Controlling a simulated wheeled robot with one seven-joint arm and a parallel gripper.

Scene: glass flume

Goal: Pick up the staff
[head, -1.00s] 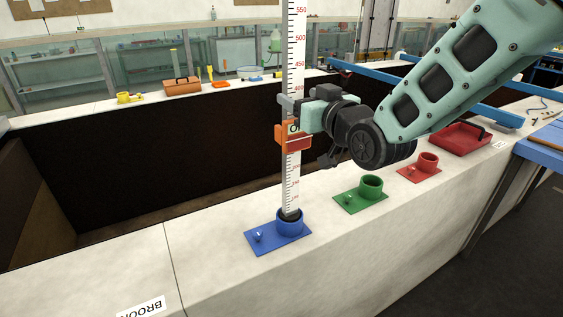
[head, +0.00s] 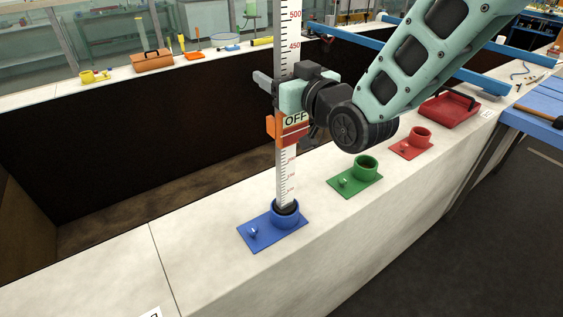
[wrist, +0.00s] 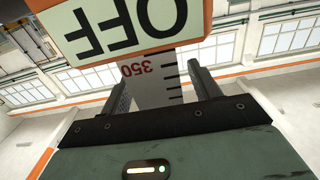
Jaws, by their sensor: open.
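The staff (head: 286,172) is a white graduated rod with black marks and red numbers. It stands upright with its foot in the round cup of the blue holder (head: 256,232) on the pale wall top. An orange slider with an OFF label (head: 295,122) sits on the staff just below my gripper (head: 277,88). In the wrist view the staff (wrist: 150,90) stands between my two dark fingers (wrist: 160,90), with the 350 mark showing. The fingers are open around it. The OFF label (wrist: 120,25) covers the upper part of that view.
A green holder (head: 341,182), a red holder (head: 408,149) and a red tray (head: 449,112) stand along the wall top to the right. A dark trough lies behind the wall. Blue rails (head: 362,41) cross the trough, and a blue table (head: 535,121) is at right.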

